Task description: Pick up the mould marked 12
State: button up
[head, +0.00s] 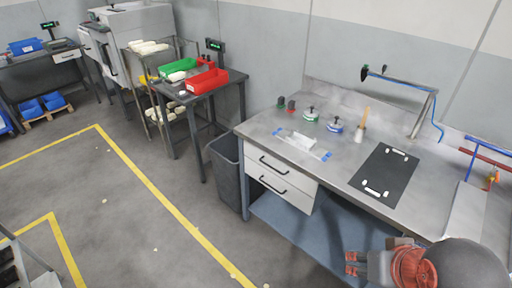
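No marking 12 is readable in the head view, so I cannot tell which thing is the mould marked 12. Pale cream block-like pieces (149,47) lie on the wire rack (136,71) at the back left, too small to identify. My gripper (351,263) is at the lower right, in front of the workbench, pointing left. Its orange-red fingers are small, and I cannot tell whether they are open or shut. I see nothing held in it.
The workbench (340,155) holds a black mat (384,172), small round-handled tools and a white piece with blue ends. A grey bin (226,170) stands at its left. A dark table (219,89) carries red and green trays. Open floor (110,215) with yellow lines lies left.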

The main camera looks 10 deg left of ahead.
aim_at(306, 144)
jog(key=u, duration=0.2)
jog(key=i+l+z, duration=0.15)
jog(key=i, duration=0.55)
jog(key=i+j, duration=0.55)
jog(key=i+z, duration=0.05)
